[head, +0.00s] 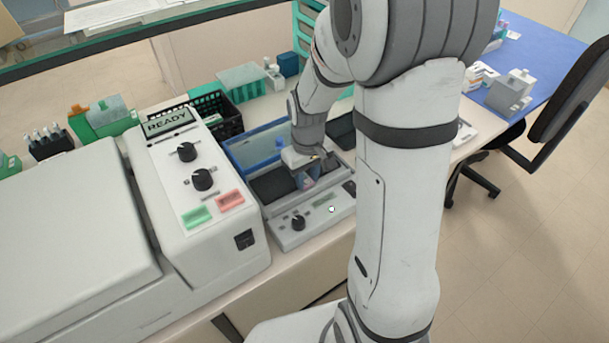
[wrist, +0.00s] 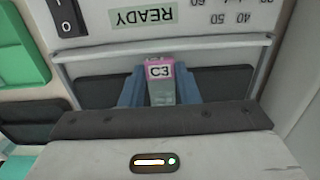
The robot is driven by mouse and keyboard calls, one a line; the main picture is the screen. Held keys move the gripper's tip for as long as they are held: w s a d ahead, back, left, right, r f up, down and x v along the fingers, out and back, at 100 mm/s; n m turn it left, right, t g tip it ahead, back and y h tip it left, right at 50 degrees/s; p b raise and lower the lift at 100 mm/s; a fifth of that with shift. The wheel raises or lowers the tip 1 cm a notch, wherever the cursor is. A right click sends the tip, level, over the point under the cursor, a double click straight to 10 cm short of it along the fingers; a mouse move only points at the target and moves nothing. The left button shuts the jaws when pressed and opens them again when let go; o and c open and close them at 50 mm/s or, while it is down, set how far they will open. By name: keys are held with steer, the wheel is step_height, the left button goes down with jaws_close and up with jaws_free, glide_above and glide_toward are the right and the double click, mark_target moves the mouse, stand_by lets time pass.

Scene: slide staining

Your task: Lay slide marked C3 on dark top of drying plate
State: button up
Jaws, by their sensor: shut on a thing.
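The slide marked C3 (wrist: 161,86), with a pink-edged label, is between the blue fingers of my gripper (wrist: 160,92) in the wrist view. The gripper is shut on it, and the label faces the camera. Behind them is the dark top of the drying plate (wrist: 225,83). In the head view my gripper (head: 305,181) is over the right part of the drying plate's dark top (head: 270,186). I cannot tell whether the slide touches the top. My gripper body hides the slide's near part in the wrist view.
The drying plate's front panel (head: 326,212) has a knob and a display. A large white machine (head: 215,250) marked READY stands close on the left. A blue tray (head: 240,150) and a black crate (head: 215,108) are behind the plate.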

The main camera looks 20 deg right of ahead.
steer(key=shift+f, duration=0.3)
stand_by(0.4)
steer(key=o, duration=1.1)
steer(key=shift+c, duration=0.2)
steer(key=shift+r, duration=0.15)
step_height(320, 180, up, 8)
steer(key=shift+f+b, duration=0.2)
steer(key=shift+b, duration=0.3)
steer(key=s+r+m+t, duration=0.1)
steer(key=s+r, duration=0.2)
steer(key=s, duration=0.4)
steer(key=s+r+m+t, duration=0.2)
steer(key=s+r, duration=0.2)
steer(key=s, duration=0.3)
steer(key=shift+s+a+m, duration=0.15)
steer(key=shift+s+m, duration=0.1)
steer(key=shift+m, duration=0.05)
